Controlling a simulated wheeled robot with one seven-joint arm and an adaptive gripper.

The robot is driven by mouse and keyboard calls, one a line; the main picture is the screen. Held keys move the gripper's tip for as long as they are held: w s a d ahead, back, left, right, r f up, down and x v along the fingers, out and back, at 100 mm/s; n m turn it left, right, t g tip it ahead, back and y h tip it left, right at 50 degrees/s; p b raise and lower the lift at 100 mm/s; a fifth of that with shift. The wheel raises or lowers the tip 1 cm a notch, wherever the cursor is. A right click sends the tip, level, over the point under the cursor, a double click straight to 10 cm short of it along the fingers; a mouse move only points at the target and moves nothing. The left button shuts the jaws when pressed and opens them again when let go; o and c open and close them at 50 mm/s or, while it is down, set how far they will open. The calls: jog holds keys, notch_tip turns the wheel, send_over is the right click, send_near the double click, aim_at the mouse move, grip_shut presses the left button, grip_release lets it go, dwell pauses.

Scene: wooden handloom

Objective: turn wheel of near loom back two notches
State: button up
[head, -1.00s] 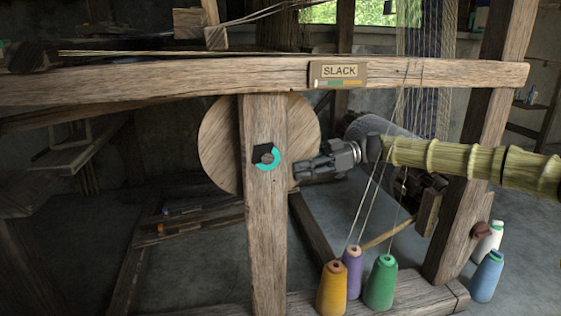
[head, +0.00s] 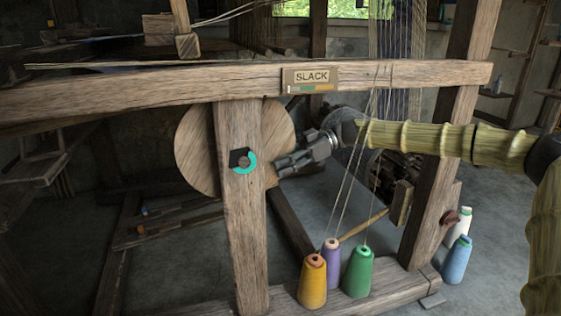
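The wheel (head: 190,150) is a round wooden disc behind the loom's upright post (head: 240,220), which hides its middle. A dark pawl-like piece and a turquoise arc (head: 250,163) sit on the post's face. A sign reading SLACK (head: 311,76), with a coloured bar under it, is fixed to the top beam. My gripper (head: 279,168) reaches in from the right, slanting down to the wheel's lower right edge. Its fingertips are at a small wooden piece there. I cannot tell whether they are closed on it.
Yellow (head: 313,282), purple (head: 332,262) and green (head: 358,272) thread cones stand on the lower beam, with threads rising in front of my arm. Blue (head: 457,262) and white cones stand beyond the right post (head: 436,180). The top beam (head: 130,92) runs above the wheel.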

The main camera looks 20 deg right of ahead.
jog(key=shift+d, duration=0.1)
jog(key=v, duration=1.2)
dwell(0.5)
